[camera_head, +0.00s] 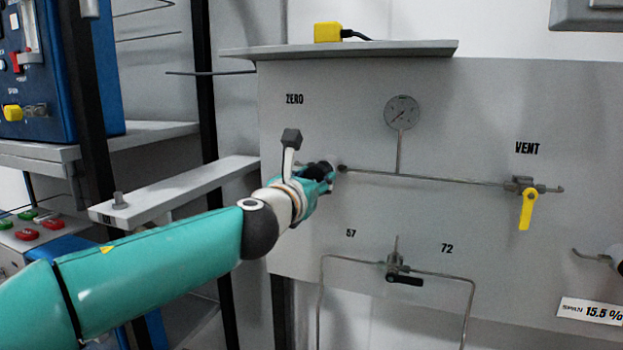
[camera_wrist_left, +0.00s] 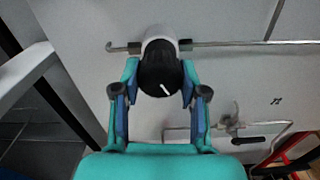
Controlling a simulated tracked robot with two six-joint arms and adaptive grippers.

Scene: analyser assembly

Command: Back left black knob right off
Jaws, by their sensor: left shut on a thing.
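A black knob (camera_wrist_left: 160,74) with a white mark on its face shows in the left wrist view, on a pale round base at the end of a thin pipe. My left gripper (camera_wrist_left: 160,86) has one finger on each side of it and is shut on it. In the head view my left gripper (camera_head: 328,174) is at the panel below the ZERO label, at the left end of the pipe. There the gripper and wrist hide most of the knob. My right gripper is in neither view.
The grey panel (camera_head: 330,110) carries a round gauge (camera_head: 402,112), a yellow VENT handle (camera_head: 528,208) and a black valve handle (camera_head: 405,281) below. A shelf (camera_head: 340,51) juts out above with a yellow item (camera_head: 327,32) on it.

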